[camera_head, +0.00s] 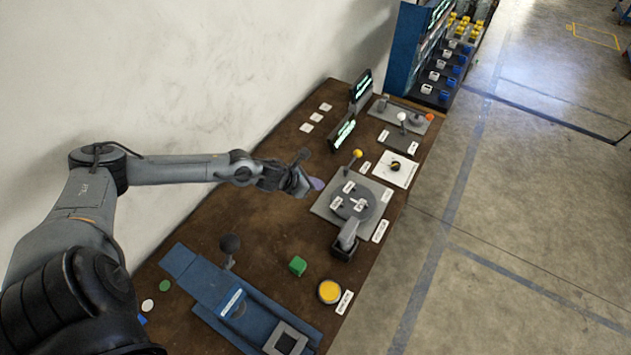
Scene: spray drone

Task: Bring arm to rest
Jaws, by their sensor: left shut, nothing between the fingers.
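My left arm comes in from the left and stretches over the brown table (210,240). My left gripper (312,186) is shut and empty above the middle of the table, left of the grey plate with a round disc (352,205). My right gripper is not in view.
A blue fixture (205,283) with a dark ball knob (229,244) stands near the front. Dark display signs (344,132) stand farther back. A blue shelf (402,48) rises behind the table.

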